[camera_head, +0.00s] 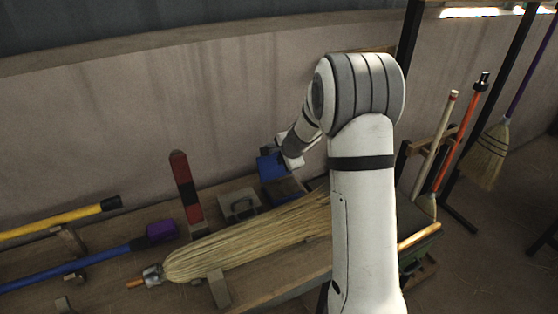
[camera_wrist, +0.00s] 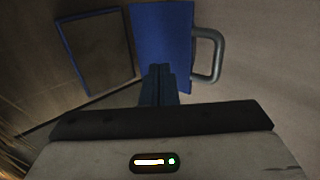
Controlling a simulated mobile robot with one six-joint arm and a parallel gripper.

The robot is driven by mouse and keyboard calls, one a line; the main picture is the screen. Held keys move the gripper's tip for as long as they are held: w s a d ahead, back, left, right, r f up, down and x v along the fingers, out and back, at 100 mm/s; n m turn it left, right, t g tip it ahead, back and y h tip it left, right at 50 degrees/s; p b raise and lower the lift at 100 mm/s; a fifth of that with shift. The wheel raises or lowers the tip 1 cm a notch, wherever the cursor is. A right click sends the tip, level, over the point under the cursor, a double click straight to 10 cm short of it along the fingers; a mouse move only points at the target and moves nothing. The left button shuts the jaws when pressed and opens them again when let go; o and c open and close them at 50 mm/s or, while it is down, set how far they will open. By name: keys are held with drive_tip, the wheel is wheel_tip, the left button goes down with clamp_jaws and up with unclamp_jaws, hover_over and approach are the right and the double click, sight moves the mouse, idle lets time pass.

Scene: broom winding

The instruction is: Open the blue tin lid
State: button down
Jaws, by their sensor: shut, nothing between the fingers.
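The blue tin (camera_head: 287,190) stands at the back of the bench; its dark, blue-rimmed square opening (camera_wrist: 97,50) shows in the wrist view. The blue lid (camera_head: 266,166) appears raised at the side of this opening, and it also shows in the wrist view (camera_wrist: 165,30). A grey loop handle (camera_wrist: 217,55) sticks out from the lid's right edge there. My gripper (camera_wrist: 158,70) is shut and empty, its fingertips overlapping the lid's lower edge in the wrist view. Whether they touch the lid I cannot tell. In the head view my gripper (camera_head: 268,150) is small and partly hidden.
A grey box with a handle (camera_head: 240,205) stands left of the tin. A large straw broom head (camera_head: 245,235) lies in front. The wall (camera_head: 150,120) is close behind.

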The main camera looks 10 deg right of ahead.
drive_tip(key=w+r+p+v, duration=0.1)
drive_tip(key=p+v, duration=0.1)
drive_tip(key=v, duration=0.9)
drive_tip(key=s+a+r+n+g, duration=0.1)
drive_tip(key=s+a+r+n, duration=0.25)
drive_tip(key=s, duration=0.35)
drive_tip(key=s+a+r+n+g, duration=0.1)
drive_tip(key=s+a+r+n, duration=0.1)
drive_tip(key=s+n, duration=0.35)
drive_tip(key=s+d+n+g+h, duration=0.1)
drive_tip(key=s+n, duration=0.5)
drive_tip(key=s, duration=1.5)
drive_tip(key=shift+d+g+h, duration=0.3)
drive_tip(key=shift+g+h, duration=0.1)
drive_tip(key=shift+g, duration=0.2)
